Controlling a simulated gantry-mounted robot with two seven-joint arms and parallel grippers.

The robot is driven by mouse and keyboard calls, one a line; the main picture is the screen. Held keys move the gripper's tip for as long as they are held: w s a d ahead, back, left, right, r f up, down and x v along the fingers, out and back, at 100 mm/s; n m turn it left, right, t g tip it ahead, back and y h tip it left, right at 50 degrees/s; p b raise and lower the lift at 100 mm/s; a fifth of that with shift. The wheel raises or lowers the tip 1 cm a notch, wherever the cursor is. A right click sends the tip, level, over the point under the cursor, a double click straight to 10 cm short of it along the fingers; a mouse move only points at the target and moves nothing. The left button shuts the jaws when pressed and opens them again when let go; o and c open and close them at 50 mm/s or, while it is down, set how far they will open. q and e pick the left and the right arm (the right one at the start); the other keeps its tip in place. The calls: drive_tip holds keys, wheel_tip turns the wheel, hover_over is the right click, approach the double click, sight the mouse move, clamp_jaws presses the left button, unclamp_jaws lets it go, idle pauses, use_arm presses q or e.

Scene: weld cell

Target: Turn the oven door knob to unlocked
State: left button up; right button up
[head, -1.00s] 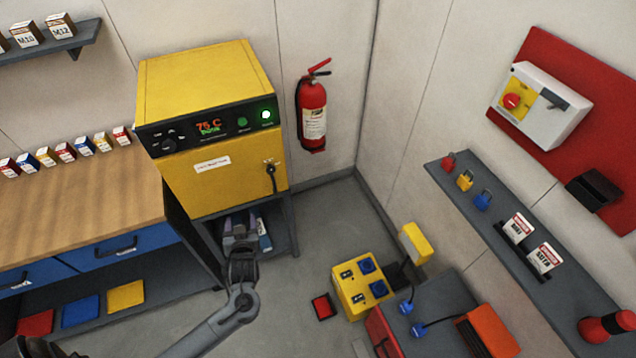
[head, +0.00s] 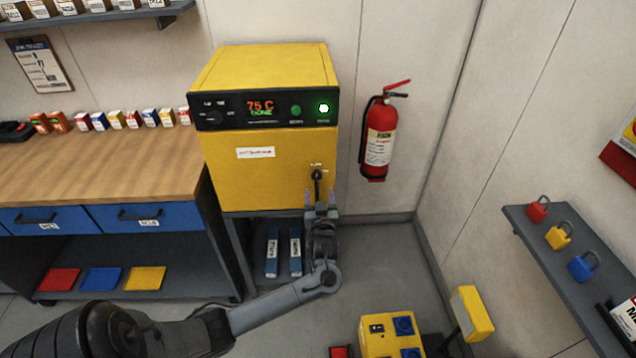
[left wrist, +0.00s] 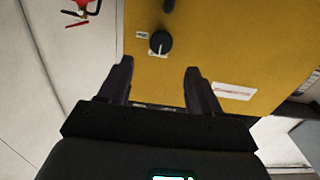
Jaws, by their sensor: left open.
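The yellow oven (head: 265,185) stands on a grey stand, and its display reads 75 C in red with green text below. The door knob (head: 317,174) is a dark round knob low on the right side of the door, with small pale labels beside it. It shows more clearly in the left wrist view (left wrist: 160,42); its setting is too small to read. My left gripper (head: 320,198) is open and empty in front of the door's lower right. In the left wrist view its fingers (left wrist: 158,68) are spread on either side of the knob's line, apart from it. My right gripper is out of view.
A red fire extinguisher (head: 378,140) hangs right of the oven. A wooden workbench (head: 100,165) stands left of it. A wall shelf (head: 560,268) with padlocks is at the right. A yellow socket box (head: 388,330) stands at the front.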

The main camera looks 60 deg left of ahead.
sight(317, 176)
use_arm(q)
drive_tip(key=b+x, duration=0.1)
drive_tip(key=x, duration=0.7)
drive_tip(key=shift+w+a+b, duration=0.1)
drive_tip(key=shift+a+b, duration=0.2)
drive_tip(key=shift+b, duration=0.1)
drive_tip(key=shift+f, duration=0.1)
drive_tip(key=shift+c, duration=0.2)
drive_tip(key=c, duration=1)
